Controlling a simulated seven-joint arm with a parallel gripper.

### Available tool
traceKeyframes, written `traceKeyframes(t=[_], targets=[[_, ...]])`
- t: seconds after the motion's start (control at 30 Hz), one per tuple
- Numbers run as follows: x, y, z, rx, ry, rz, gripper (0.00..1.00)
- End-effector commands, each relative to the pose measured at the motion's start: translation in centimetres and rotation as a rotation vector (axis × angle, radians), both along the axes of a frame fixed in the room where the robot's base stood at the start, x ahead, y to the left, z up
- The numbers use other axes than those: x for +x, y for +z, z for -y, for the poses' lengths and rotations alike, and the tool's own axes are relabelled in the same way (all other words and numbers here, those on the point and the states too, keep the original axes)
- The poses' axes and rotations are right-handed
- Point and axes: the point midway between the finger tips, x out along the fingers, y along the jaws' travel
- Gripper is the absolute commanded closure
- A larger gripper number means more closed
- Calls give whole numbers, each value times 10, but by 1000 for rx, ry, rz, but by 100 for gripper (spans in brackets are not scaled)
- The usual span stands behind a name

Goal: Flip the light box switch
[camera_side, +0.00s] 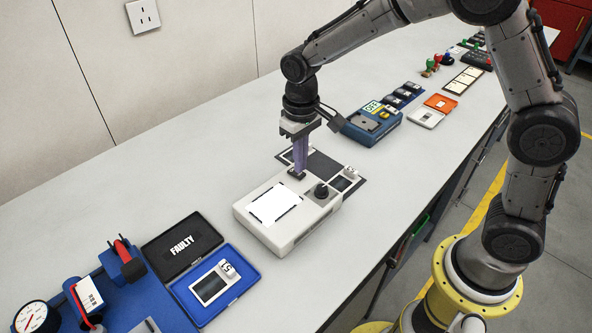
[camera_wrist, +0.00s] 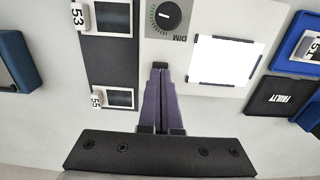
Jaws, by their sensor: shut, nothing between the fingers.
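The light box (camera_side: 290,238) is a pale grey case in the middle of the bench, with a bright white panel (camera_side: 275,204) and a black dimmer knob (camera_side: 321,190). In the wrist view the panel (camera_wrist: 226,60) is right of my fingers and the knob (camera_wrist: 165,15), marked DIM, is above them. My gripper (camera_side: 299,172) points down with its purple fingers together and empty, tips at the box's back edge. A small dark part, apparently the switch (camera_wrist: 160,66), shows right at the fingertips in the wrist view. The fingers partly hide it, so its position and any contact are unclear.
A dark mat (camera_wrist: 110,69) with small screened pieces tagged 53 and 55 lies beside the light box. A blue case (camera_side: 228,299) and a black FAULTY tray (camera_side: 181,247) are front left. A blue device (camera_side: 371,130) stands behind. Bare bench lies right of the box.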

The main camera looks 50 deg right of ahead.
Motion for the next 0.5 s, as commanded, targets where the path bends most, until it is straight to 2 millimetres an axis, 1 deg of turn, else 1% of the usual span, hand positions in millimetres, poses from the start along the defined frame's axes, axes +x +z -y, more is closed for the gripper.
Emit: traceKeyframes(t=[0.5], targets=[[0, -7, 0, 0, 0, -2, 100]])
